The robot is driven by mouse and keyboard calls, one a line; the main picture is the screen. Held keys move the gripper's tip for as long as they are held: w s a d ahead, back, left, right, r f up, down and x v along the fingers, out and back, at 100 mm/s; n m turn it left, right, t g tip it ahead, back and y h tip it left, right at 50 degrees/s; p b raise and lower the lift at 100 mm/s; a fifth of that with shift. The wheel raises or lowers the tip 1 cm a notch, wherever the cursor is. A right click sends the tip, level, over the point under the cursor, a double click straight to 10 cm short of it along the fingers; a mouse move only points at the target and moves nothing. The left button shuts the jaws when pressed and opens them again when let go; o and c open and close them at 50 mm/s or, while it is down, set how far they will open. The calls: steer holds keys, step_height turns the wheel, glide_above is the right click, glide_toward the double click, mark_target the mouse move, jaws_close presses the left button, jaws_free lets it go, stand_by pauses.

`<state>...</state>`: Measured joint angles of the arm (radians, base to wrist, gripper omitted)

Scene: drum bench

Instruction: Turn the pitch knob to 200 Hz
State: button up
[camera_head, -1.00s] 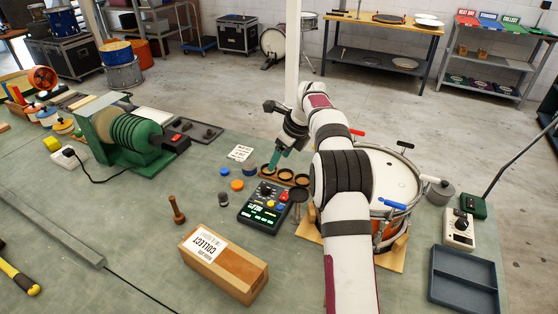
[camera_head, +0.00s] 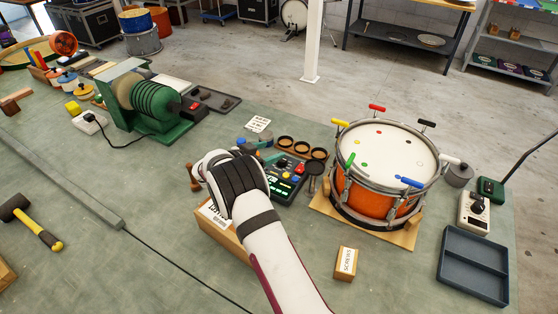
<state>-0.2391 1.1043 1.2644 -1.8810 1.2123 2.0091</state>
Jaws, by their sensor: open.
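A dark control box (camera_head: 285,181) with a lit green display, a black knob and coloured buttons sits on the bench mid-picture. My arm covers its left part. The box's lettering is too small to read, so I cannot tell which knob sets the pitch. A cream box (camera_head: 472,214) with a black knob (camera_head: 477,207) stands at the right. My gripper (camera_head: 268,152) is open, its teal fingers just above or behind the dark box's far edge. It is partly hidden by my arm, and I cannot see whether it touches a knob.
An orange drum (camera_head: 385,170) with coloured tuning keys stands right of the control box. Round dark cups in a wooden holder (camera_head: 302,147) lie behind it. A wooden box (camera_head: 219,222) is partly under my arm in view. A small screws box (camera_head: 345,263) and blue-grey tray (camera_head: 473,262) lie in front.

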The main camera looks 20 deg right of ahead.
mark_target(277, 168)
step_height(277, 168, down, 6)
steer(key=shift+r, duration=0.2)
steer(key=x, duration=0.4)
steer(key=shift+w+d+f, duration=0.2)
steer(key=shift+w+d, duration=0.1)
steer(key=shift+d, duration=0.15)
jaws_close()
